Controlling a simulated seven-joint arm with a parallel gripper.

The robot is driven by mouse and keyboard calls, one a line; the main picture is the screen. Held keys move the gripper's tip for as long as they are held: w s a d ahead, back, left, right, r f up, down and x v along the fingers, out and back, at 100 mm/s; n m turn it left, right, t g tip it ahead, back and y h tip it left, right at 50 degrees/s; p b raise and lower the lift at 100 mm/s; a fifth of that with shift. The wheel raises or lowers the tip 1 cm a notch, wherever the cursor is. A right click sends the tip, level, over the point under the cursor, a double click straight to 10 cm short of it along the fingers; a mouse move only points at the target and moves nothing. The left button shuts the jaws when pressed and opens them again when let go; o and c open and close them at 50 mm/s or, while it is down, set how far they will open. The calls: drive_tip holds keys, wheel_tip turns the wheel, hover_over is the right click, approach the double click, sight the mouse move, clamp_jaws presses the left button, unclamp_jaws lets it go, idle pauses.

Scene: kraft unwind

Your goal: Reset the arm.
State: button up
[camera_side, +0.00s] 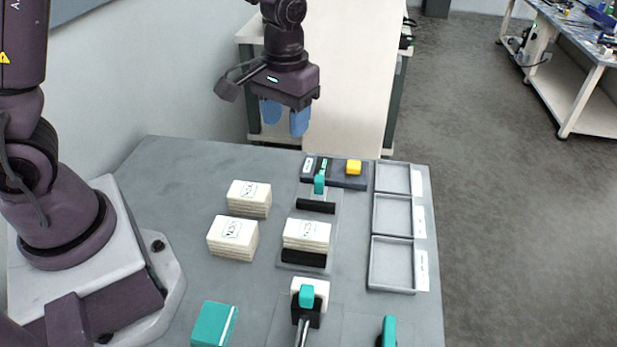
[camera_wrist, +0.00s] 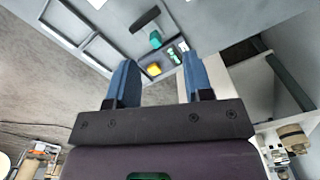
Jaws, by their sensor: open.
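My gripper (camera_side: 285,118) hangs above the far edge of the grey table (camera_side: 160,165) in the side view, its blue fingers pointing down. The fingers are apart with nothing between them. The wrist view also shows the open fingers (camera_wrist: 155,85), with the table's far end beyond them. My gripper touches nothing in either view.
Below stand stacks of pale cards (camera_side: 249,198), a black fixture with a card stack (camera_side: 306,236), a dark panel with a yellow button (camera_side: 353,167), empty grey trays (camera_side: 392,264), a teal box (camera_side: 214,324) and a teal-handled clamp (camera_side: 306,296). A cream board (camera_side: 350,70) stands behind.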

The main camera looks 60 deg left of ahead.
drive_tip(key=s+r+m+t, duration=0.4)
drive_tip(key=s+r+t, duration=0.2)
drive_tip(key=s+r, duration=0.8)
drive_tip(key=shift+s+a+r, duration=0.15)
drive_tip(key=shift+s+a, duration=0.25)
drive_tip(key=shift+s, duration=0.4)
